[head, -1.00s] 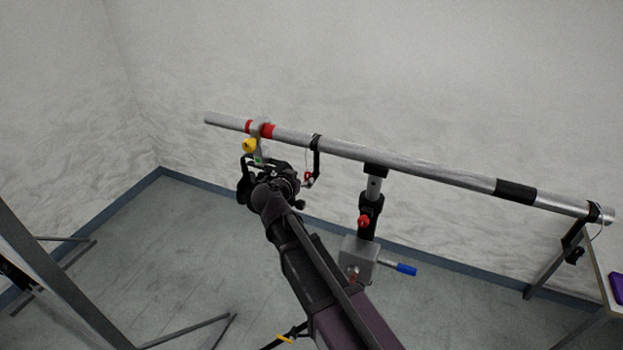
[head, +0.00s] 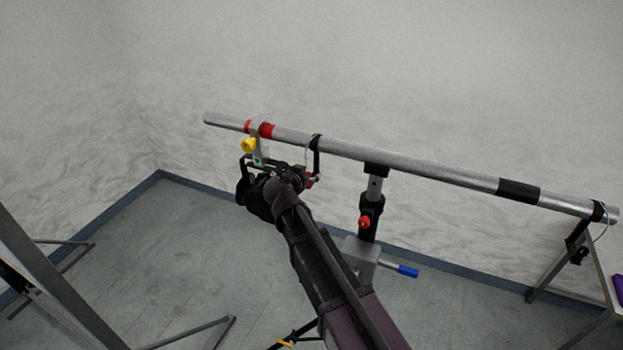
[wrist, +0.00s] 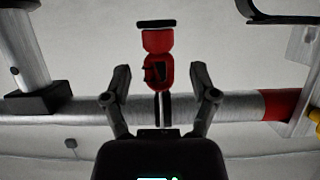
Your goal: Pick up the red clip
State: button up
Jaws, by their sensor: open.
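The red clip (wrist: 157,42) shows in the wrist view with a black bar at its upper end. A dark strap (wrist: 161,108) runs from it towards the silver pipe. In the head view a little of the clip's red (head: 309,181) shows below the black band (head: 316,142) on the pipe, partly hidden by my wrist. My gripper (wrist: 159,76) is open, with one finger on each side of the clip and a visible gap on both sides.
The silver pipe (head: 420,173) runs across close to my gripper. A yellow-knobbed clamp (head: 249,145) hangs from it at left. A stand with a red knob (head: 364,223) supports it at right. A table edge (head: 606,290) is at far right.

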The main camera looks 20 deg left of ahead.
aim_at(308, 172)
dwell(0.3)
grip_shut()
jog(key=shift+r, duration=0.2)
notch_tip(308, 172, up, 4)
jog(key=p, duration=0.4)
jog(key=shift+f, duration=0.2)
jog(key=s+d+r+p, duration=0.1)
jog(key=s+d, duration=1)
jog(key=shift+s, duration=0.3)
dwell(0.3)
